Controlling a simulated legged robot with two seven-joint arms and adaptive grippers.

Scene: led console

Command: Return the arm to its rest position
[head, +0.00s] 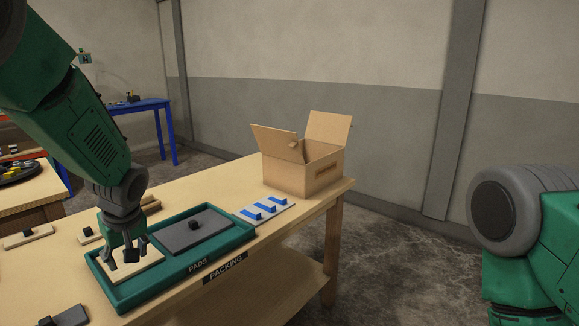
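My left arm comes in from the upper left. Its gripper (125,250) points down over a light wooden pad (137,270) in the left part of the green tray (170,284). Its dark fingers look spread apart. A dark block (131,256) shows between them; I cannot tell whether it is a knob on the pad or part of the gripper. A grey pad (200,236) with a black knob lies in the tray's right part. Only an upper part of my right arm shows at the right edge; its gripper is out of view.
An open cardboard box (290,178) stands at the table's far right corner. A white plate with blue bars (264,210) lies between box and tray. Several knobbed pads (28,237) lie at the left. A blue table (150,105) stands behind. The floor right of the table is clear.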

